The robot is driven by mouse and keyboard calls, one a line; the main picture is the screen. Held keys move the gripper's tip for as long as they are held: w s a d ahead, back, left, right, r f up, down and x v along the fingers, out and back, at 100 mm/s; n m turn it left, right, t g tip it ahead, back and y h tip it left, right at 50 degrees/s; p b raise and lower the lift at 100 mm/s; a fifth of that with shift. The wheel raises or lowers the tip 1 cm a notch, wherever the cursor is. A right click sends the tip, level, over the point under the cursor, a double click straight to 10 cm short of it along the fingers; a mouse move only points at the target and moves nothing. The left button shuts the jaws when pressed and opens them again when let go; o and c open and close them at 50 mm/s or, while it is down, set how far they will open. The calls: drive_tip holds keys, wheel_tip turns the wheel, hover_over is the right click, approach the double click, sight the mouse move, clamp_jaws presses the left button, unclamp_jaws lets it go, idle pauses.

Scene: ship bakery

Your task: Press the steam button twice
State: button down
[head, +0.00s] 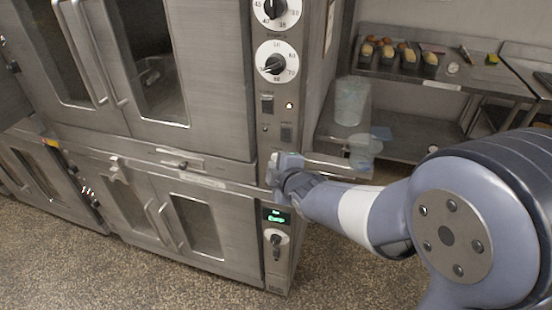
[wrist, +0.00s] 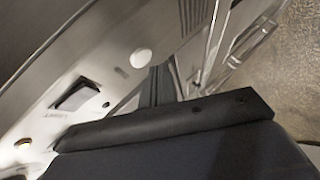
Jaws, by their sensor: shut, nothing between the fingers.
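My gripper (head: 275,172) is shut and empty, close to the oven's control column, below a dark rocker switch (head: 287,132). I cannot tell whether its tip touches the panel. In the wrist view, the dark fingers (wrist: 165,88) are together in front of the panel. A round white button or lamp (wrist: 140,58) shows beside them, apart from the fingers. A dark rocker switch (wrist: 75,95) sits to its left, with what looks like an upside-down LIGHT label. No steam label is readable, so I cannot tell which control is the steam button. The panel behind my gripper is hidden in the head view.
Two white dials (head: 275,63) and another dark switch (head: 267,103) sit higher on the column. A green display (head: 276,215) is below. Oven doors (head: 150,60) fill the left. A shelf (head: 435,77) with bread tins stands at right; speckled floor lies in front.

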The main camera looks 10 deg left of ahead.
drive_tip(key=shift+w, duration=0.1)
drive_tip(key=shift+w, duration=0.35)
drive_tip(key=shift+w, duration=0.35)
idle(0.7)
drive_tip(key=shift+s, duration=0.15)
drive_tip(key=shift+s+f+b, duration=0.1)
drive_tip(key=shift+s+b, duration=0.1)
drive_tip(key=shift+b, duration=0.15)
drive_tip(key=shift+s+b, duration=0.35)
drive_tip(key=shift+s, duration=0.1)
